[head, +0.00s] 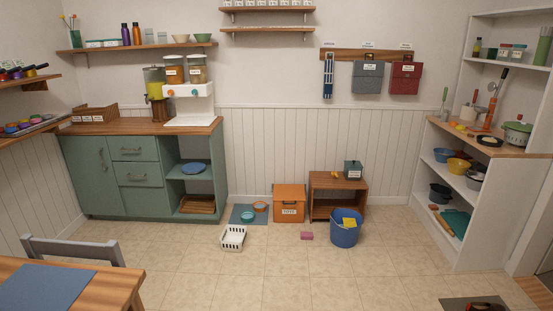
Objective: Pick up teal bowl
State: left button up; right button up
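A small teal bowl (248,217) sits on a flat blue-grey mat (236,210) on the tiled floor, between the green cabinet and an orange box. A brown-orange bowl (260,206) stands on the same mat, just behind it to the right. The inside of the teal bowl is too small to make out. Neither of my grippers shows in the head view.
A white basket (232,238) stands in front of the mat. The orange box (289,203), a blue bucket (344,231) and a pink block (307,236) are to the right. A chair (72,249) and table (118,292) fill the lower left. The central floor is clear.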

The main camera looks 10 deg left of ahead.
aim_at(247, 217)
jog(key=i+u, duration=0.1)
jog(key=i, duration=1.95)
jog(key=i+u, duration=0.15)
jog(key=i, duration=0.35)
jog(key=i+l+u, duration=0.1)
jog(key=i, duration=0.35)
jog(key=i+l+u, duration=0.15)
jog(key=i, duration=0.35)
jog(key=i+l+u, duration=0.1)
jog(key=i, duration=0.35)
